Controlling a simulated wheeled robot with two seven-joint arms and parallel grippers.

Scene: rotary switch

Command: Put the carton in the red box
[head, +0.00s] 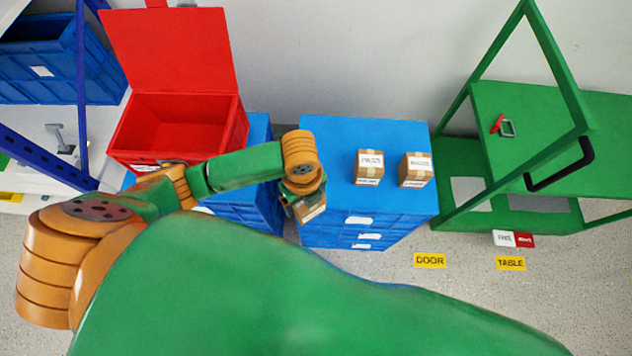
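The open red box (178,125) stands at the upper left, its lid (170,50) raised against the wall. My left gripper (303,190) points down near the left front edge of the blue cabinet. A brown carton (311,211) with a white label shows just below it, tilted and partly hidden by the gripper. The gripper appears shut on this carton, though its fingers are mostly hidden. Two more cartons, one at the middle (369,167) and one to its right (415,170), stand on the blue cabinet. My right gripper is not in view.
The blue cabinet (335,135) has free room on its top left. A green frame cart (535,120) with a red-handled item (503,126) stands at right. Blue bins (40,65) are at far left.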

